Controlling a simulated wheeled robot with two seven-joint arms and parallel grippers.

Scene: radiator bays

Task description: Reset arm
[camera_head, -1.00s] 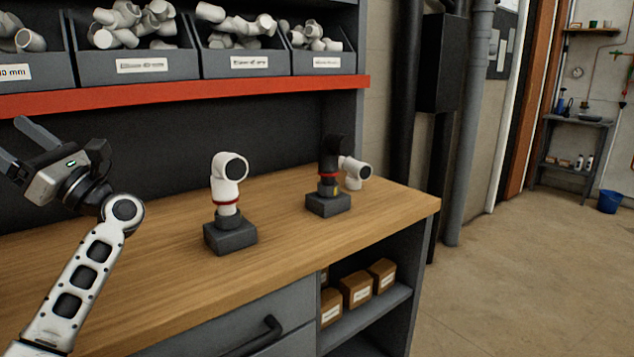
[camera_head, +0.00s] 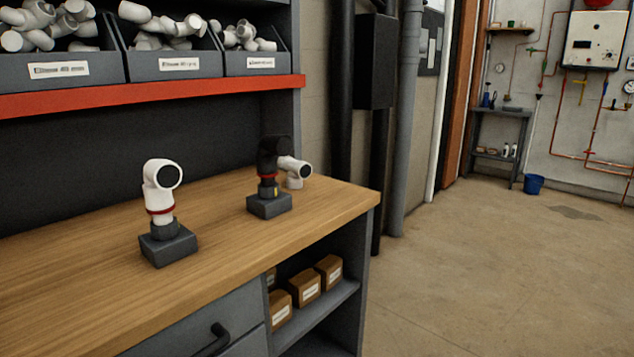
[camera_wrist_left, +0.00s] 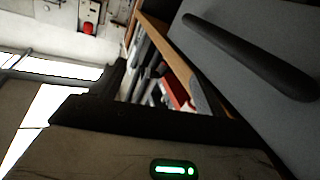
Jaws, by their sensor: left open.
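My left gripper (camera_wrist_left: 161,88) shows in the left wrist view, its pale body with a green light at the bottom and its two fingers apart. Nothing is held between them. My left arm and gripper are out of the head view. In the head view, a white elbow fitting with a red ring (camera_head: 162,186) stands upright on a dark block (camera_head: 169,246) on the wooden bench (camera_head: 75,265). A second block (camera_head: 269,206) farther back carries a black part with a red ring and a white elbow (camera_head: 294,169). My right gripper is not in view.
Grey bins (camera_head: 175,65) of white fittings sit on a red-edged shelf (camera_head: 150,97) above the bench. Small boxes (camera_head: 306,289) stand on the shelf below the bench top. A drawer handle (camera_head: 212,341) sticks out in front. Open floor (camera_head: 470,270) lies to the right.

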